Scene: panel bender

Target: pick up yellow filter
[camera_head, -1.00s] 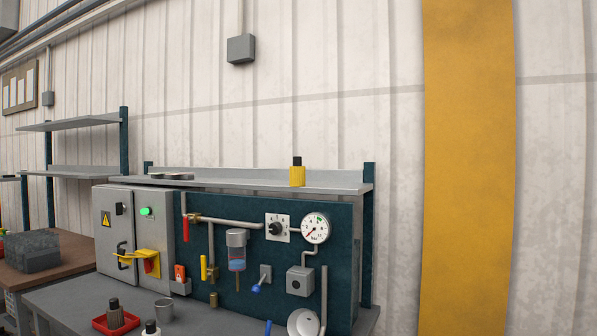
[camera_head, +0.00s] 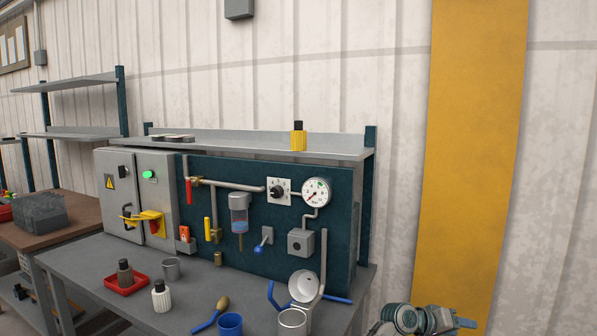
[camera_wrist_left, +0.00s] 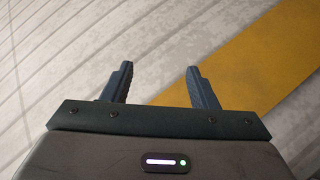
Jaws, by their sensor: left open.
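The yellow filter (camera_head: 298,141), with a black top, stands upright on the grey shelf (camera_head: 240,146) above the dark panel, near the shelf's right end. My left gripper (camera_head: 470,323) is at the bottom right of the head view, in front of the yellow pillar, low and to the right of the filter and well apart from it. In the left wrist view its two fingers (camera_wrist_left: 160,85) are spread, with nothing between them but wall and pillar behind. The filter is not in the left wrist view. My right gripper is not in view.
Valves and a gauge (camera_head: 316,191) stick out from the panel (camera_head: 335,250). Space above the shelf is free.

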